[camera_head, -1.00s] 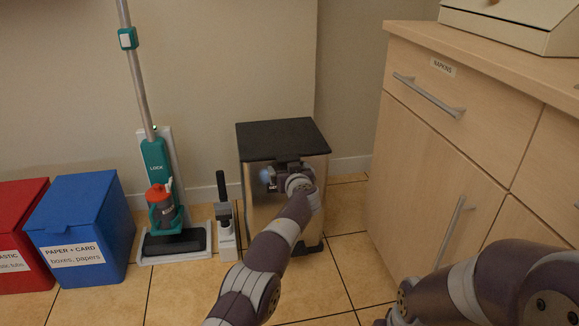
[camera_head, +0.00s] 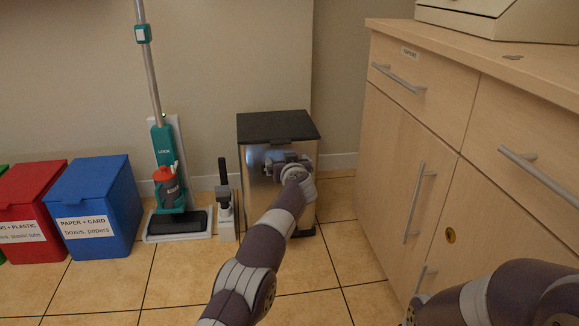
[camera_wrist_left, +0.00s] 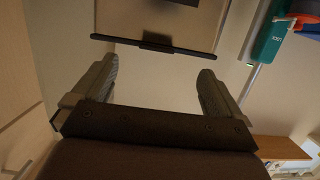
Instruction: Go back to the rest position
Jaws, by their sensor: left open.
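My left gripper (camera_head: 284,166) is in front of the steel bin with a black lid (camera_head: 278,127) in the head view. In the left wrist view its two fingers (camera_wrist_left: 158,85) stand wide apart with nothing between them. The bin's lid is closed, and my arm hides part of its front. Whether the gripper touches the bin cannot be told. My right arm enters at the lower right of the head view, but its gripper is out of the frame.
A wooden cabinet (camera_head: 400,150) with drawers and doors stands at the right. A blue paper bin (camera_head: 97,205), a red bin (camera_head: 32,215) and a green floor cleaner (camera_head: 167,170) stand at the left. Tiled floor is clear in front.

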